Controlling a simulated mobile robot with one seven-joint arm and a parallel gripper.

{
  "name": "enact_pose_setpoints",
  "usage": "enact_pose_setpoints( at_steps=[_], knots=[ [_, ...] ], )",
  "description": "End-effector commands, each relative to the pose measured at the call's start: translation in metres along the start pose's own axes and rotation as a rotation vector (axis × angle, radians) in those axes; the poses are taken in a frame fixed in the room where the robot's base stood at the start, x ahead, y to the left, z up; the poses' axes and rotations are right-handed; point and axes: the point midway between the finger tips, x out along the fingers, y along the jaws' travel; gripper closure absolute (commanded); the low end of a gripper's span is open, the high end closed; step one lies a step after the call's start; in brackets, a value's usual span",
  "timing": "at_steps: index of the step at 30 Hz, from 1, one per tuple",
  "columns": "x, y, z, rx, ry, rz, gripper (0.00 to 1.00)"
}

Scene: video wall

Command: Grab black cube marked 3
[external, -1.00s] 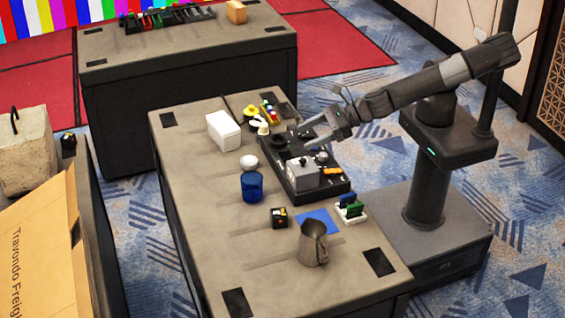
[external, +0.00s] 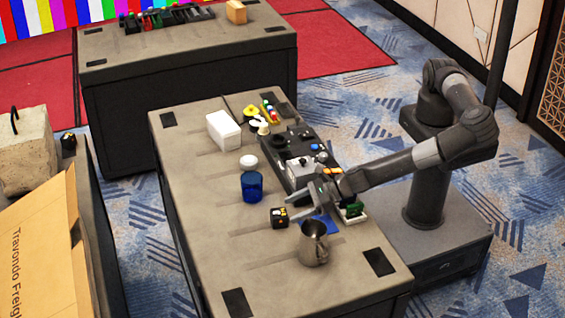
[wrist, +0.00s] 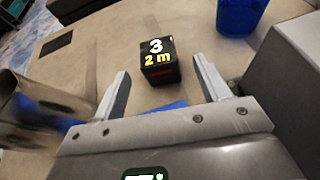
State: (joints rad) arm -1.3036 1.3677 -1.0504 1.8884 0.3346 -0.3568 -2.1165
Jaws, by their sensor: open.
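The black cube (wrist: 159,66) shows a white "3" and yellow "2 m" in the wrist view. It stands on the table just beyond my fingertips, roughly centred between them. In the external view the black cube (external: 279,216) sits on the table between the blue bottle and the metal pitcher. My gripper (external: 296,203) is just to the right of it there, with jaws apart. In the wrist view my gripper (wrist: 160,88) is open and nothing is between its fingers.
A blue bottle (external: 252,187) stands behind the cube, and a metal pitcher (external: 313,246) in front. A black device tray (external: 282,161) with a grey box (external: 301,167) is close to my gripper. A blue sheet (external: 324,226) lies nearby. The table left of the cube is clear.

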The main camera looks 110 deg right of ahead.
Motion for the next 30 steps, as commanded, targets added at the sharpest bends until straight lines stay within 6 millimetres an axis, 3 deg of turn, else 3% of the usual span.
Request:
enact_pose_setpoints(
  at_steps=[8,18,28,30],
  knots=[
    [0.021,0.0,0.0,0.0,0.001,0.0,0.31],
    [0.063,0.001,0.003,0.0,0.001,-0.001,0.31],
    [0.069,0.002,0.003,-0.001,0.001,0.0,0.31],
    [0.069,0.002,0.003,-0.001,0.001,0.0,0.36]
  ],
)
